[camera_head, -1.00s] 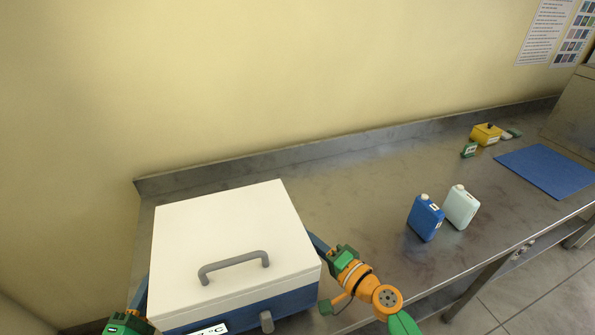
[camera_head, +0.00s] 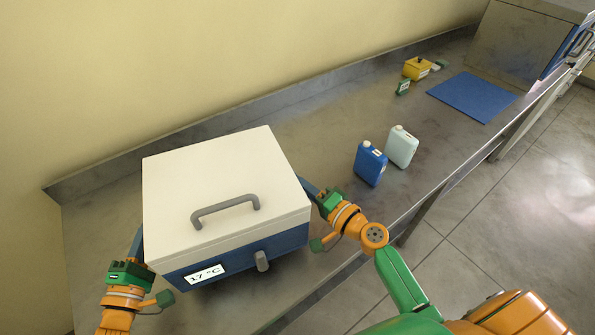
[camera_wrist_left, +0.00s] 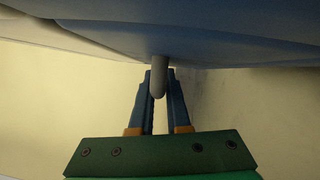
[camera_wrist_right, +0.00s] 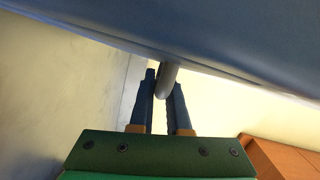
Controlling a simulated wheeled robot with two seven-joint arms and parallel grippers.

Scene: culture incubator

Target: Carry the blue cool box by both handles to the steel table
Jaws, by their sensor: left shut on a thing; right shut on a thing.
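The blue cool box (camera_head: 280,247) has a white lid (camera_head: 215,180) with a grey top handle and a front label reading 17 °C. It is in the left half of the head view, over the left end of the steel table (camera_head: 310,145). Whether its base touches the table cannot be told. My left gripper (camera_head: 137,250) is shut on the box's left side handle, a grey bar in the left wrist view (camera_wrist_left: 158,78). My right gripper (camera_head: 312,190) is shut on the right side handle, a grey bar in the right wrist view (camera_wrist_right: 167,80).
A blue bottle (camera_head: 370,165) and a pale bottle (camera_head: 401,147) stand on the table right of the box. Farther right are a yellow box (camera_head: 416,69), a small green item (camera_head: 403,87) and a blue mat (camera_head: 472,97). The wall (camera_head: 150,70) is behind.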

